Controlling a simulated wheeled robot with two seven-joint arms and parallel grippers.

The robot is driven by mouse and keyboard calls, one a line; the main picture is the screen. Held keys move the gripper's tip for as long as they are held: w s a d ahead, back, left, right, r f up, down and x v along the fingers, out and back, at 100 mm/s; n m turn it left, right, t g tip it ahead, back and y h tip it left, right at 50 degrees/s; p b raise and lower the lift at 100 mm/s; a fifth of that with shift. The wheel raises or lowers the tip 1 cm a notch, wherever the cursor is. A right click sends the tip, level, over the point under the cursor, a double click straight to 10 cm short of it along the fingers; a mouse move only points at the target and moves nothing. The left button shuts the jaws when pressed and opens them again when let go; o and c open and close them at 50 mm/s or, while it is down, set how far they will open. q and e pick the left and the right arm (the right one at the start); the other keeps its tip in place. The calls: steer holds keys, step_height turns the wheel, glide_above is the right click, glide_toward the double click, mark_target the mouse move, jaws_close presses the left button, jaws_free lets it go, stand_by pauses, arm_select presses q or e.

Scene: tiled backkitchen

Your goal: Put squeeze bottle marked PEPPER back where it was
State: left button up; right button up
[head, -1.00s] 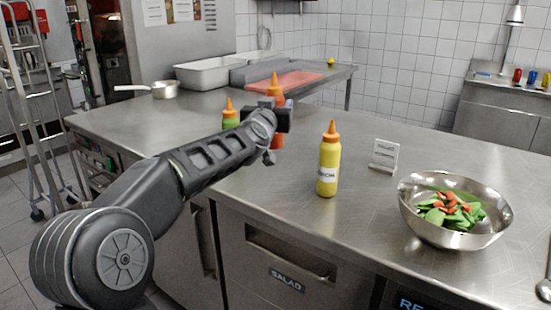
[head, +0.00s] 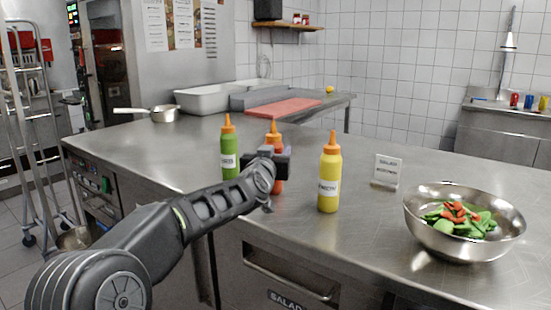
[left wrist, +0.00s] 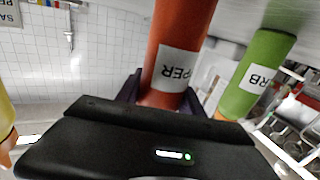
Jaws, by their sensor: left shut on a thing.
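The red squeeze bottle with an orange tip (head: 273,142) is between the jaws of my left gripper (head: 273,160), upright or nearly so. In the left wrist view its red body (left wrist: 182,30) shows a label ending in "PER", upside down, with my left gripper (left wrist: 163,98) shut around it. In the head view it stands between the green bottle (head: 229,160) on its left and the yellow bottle (head: 329,182) on its right. My gripper hides its middle. I cannot tell whether its base touches the counter. My right gripper is not in view.
The steel counter (head: 180,150) carries a small label stand (head: 388,170) and a metal bowl of salad (head: 422,232) to the right. A pan (head: 163,114), white containers (head: 200,100) and a red board (head: 290,107) are farther back. The green bottle (left wrist: 258,75) is close beside the held bottle.

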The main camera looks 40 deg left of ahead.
arm_select(q)
steer(key=o, duration=0.8)
steer(key=shift+c, duration=0.2)
steer(key=v, duration=1.2)
